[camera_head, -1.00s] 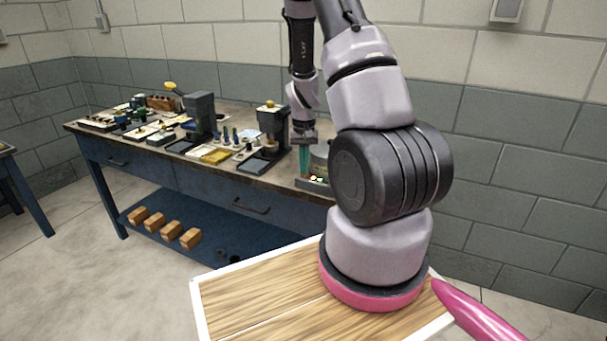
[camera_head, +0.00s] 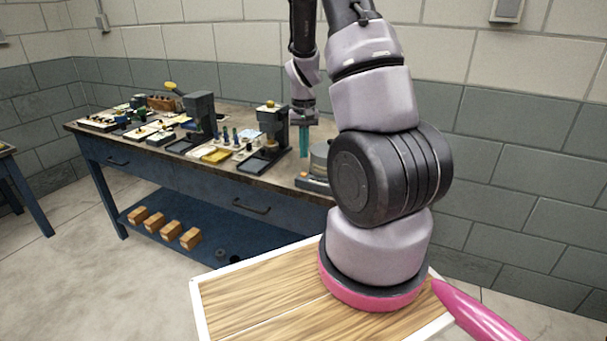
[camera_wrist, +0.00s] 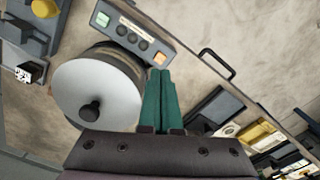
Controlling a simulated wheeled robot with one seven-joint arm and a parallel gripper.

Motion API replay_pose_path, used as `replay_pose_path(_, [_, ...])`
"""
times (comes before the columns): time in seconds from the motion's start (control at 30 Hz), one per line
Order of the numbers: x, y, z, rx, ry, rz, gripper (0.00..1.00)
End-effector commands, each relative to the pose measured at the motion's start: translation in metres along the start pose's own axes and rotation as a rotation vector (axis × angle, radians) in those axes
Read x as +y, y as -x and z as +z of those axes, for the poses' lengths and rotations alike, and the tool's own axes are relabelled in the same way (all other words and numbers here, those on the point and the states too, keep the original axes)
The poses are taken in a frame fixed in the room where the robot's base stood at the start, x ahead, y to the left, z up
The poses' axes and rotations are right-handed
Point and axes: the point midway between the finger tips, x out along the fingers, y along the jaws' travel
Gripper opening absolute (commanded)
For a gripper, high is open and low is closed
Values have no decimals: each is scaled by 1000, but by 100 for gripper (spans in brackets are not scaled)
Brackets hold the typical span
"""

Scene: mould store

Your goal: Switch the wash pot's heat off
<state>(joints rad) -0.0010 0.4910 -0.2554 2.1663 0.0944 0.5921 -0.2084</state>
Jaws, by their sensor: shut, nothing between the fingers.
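The wash pot (camera_wrist: 68,92) is a round vessel with a grey lid and black knob. In the head view the pot (camera_head: 319,155) is partly hidden by my arm. Its grey control panel (camera_wrist: 122,42) carries a pale green square (camera_wrist: 102,19), several dark round knobs or buttons and an orange square (camera_wrist: 160,58). The panel also shows in the head view (camera_head: 312,184). My gripper (camera_wrist: 160,73) has teal fingers, shut and empty, with tips by the orange square in the wrist view. In the head view the gripper (camera_head: 304,155) hangs above the panel, apart from it.
The blue workbench (camera_head: 215,178) carries a dark press-like machine (camera_head: 272,130) left of the pot, another machine (camera_head: 200,115) and several trays and tools. A black drawer handle (camera_wrist: 216,65) sticks out at the bench front. Wooden blocks (camera_head: 170,229) lie on the lower shelf.

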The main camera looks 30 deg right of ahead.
Motion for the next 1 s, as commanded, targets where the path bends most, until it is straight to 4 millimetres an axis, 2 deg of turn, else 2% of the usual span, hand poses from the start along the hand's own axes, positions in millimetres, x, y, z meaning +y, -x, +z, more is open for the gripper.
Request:
replay_pose_path(0.5, [0, 38, 0, 1, -1, -1, 0])
replay_pose_path(1.0, [0, 40, 0, 0, -1, 0, 0])
